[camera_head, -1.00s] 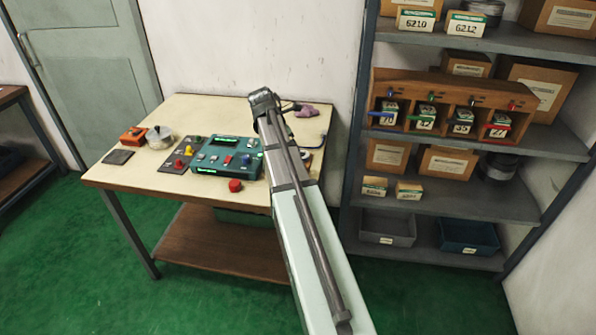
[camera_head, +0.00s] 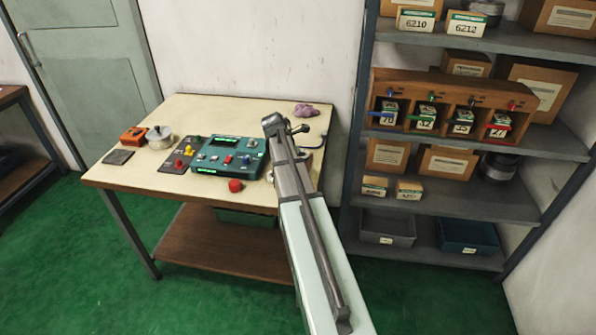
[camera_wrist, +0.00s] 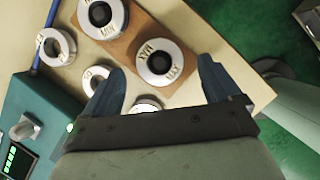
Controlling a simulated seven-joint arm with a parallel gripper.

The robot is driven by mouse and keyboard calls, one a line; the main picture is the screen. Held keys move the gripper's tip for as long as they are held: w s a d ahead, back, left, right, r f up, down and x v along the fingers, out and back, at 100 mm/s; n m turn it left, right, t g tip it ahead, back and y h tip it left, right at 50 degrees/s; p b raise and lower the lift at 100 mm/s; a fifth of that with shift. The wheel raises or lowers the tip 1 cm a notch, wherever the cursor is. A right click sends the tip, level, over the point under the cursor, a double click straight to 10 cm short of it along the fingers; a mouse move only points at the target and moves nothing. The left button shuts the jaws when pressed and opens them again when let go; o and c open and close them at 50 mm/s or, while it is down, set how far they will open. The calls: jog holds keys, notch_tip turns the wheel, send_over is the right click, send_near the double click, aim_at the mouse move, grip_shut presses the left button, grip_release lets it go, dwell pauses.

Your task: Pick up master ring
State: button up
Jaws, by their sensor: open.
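In the wrist view several pale steel rings lie below my gripper (camera_wrist: 161,68). A ring marked MAX (camera_wrist: 177,72) and a ring marked MIN (camera_wrist: 118,24) sit on a wooden block (camera_wrist: 127,42). A loose ring (camera_wrist: 69,46) lies to the left. Another ring (camera_wrist: 88,76) is partly hidden by the left finger, and one more (camera_wrist: 147,102) shows partly between the fingers, near the gripper's body. I cannot tell which is the master ring. My gripper is open and empty, its blue fingers apart. In the head view my arm hides the fingers and most rings.
The teal control box (camera_head: 228,157) with a red knob stands left of my arm on the table (camera_head: 130,177); it also shows in the wrist view (camera_wrist: 40,98). A pink cloth (camera_head: 306,110) lies at the back. A shelf (camera_head: 455,198) stands at the right.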

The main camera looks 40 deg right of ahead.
jog(key=shift+x, duration=1.05)
jog(key=c, duration=1.3)
jog(key=shift+c, duration=0.2)
jog(key=shift+r, duration=0.1)
